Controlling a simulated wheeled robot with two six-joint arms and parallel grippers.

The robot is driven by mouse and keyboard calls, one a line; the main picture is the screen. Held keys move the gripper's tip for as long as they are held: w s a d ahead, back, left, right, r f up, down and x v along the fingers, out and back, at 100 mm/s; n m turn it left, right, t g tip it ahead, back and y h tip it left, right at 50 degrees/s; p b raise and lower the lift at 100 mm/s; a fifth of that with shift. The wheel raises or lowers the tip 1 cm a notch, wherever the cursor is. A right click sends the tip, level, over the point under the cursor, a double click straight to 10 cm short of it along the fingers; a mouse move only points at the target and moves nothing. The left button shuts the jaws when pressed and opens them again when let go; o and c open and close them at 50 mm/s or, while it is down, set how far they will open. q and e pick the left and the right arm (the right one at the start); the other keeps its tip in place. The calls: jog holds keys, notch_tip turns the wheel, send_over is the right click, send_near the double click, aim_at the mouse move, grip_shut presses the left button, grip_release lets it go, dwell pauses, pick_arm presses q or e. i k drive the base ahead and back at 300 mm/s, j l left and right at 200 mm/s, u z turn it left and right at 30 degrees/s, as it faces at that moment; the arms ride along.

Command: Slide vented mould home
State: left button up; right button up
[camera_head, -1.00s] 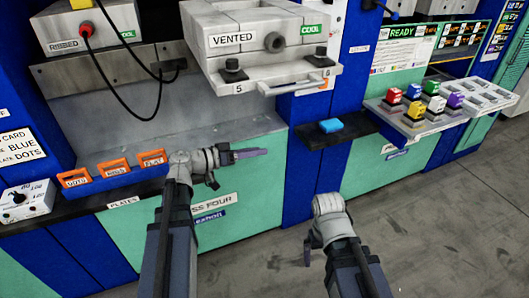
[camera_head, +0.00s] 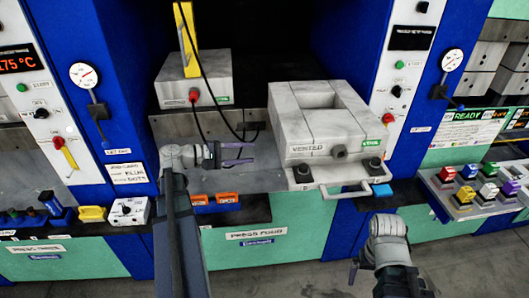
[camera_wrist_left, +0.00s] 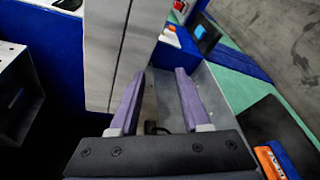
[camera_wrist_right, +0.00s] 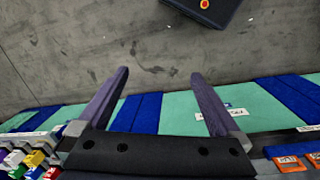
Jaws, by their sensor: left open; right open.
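The vented mould (camera_head: 325,130) is a grey-white block labelled VENTED with a green tag. It sits at the right of the press opening, its front overhanging the bench, with two black knobs and a pale bar handle (camera_head: 345,191) at its front. My left gripper (camera_head: 236,154) is open and empty just left of the mould, over the metal bed (camera_head: 255,175). In the left wrist view a large pale block (camera_wrist_left: 118,45), apparently the mould, stands beyond the open fingers. My right gripper (camera_head: 355,270) is low in front of the bench, apart from the mould; its open fingers show in the right wrist view (camera_wrist_right: 155,95).
A tray of coloured blocks (camera_head: 470,190) is at the right.

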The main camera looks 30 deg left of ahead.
aim_at(326, 126)
jog(key=l+u, duration=0.1)
jog(key=u, duration=0.3)
jog(key=l+u, duration=0.1)
jog(key=u, duration=0.35)
jog(key=k+l+u, duration=0.1)
jog(key=u, duration=0.7)
jog(key=k+l+u, duration=0.1)
jog(key=u, duration=0.3)
jog(key=k+l+u, duration=0.1)
jog(key=k+u, duration=0.15)
jog(key=u, duration=0.15)
jog(key=k+z, duration=0.2)
jog(key=z, duration=0.25)
jog(key=l+z, duration=0.1)
jog(key=z, duration=0.35)
jog(key=k+l+z, duration=0.1)
jog(key=z, duration=0.4)
jog(key=l+z, duration=0.1)
jog(key=z, duration=0.35)
jog(key=l+z, duration=0.15)
jog(key=z, duration=0.3)
jog(key=k+l, duration=0.05)
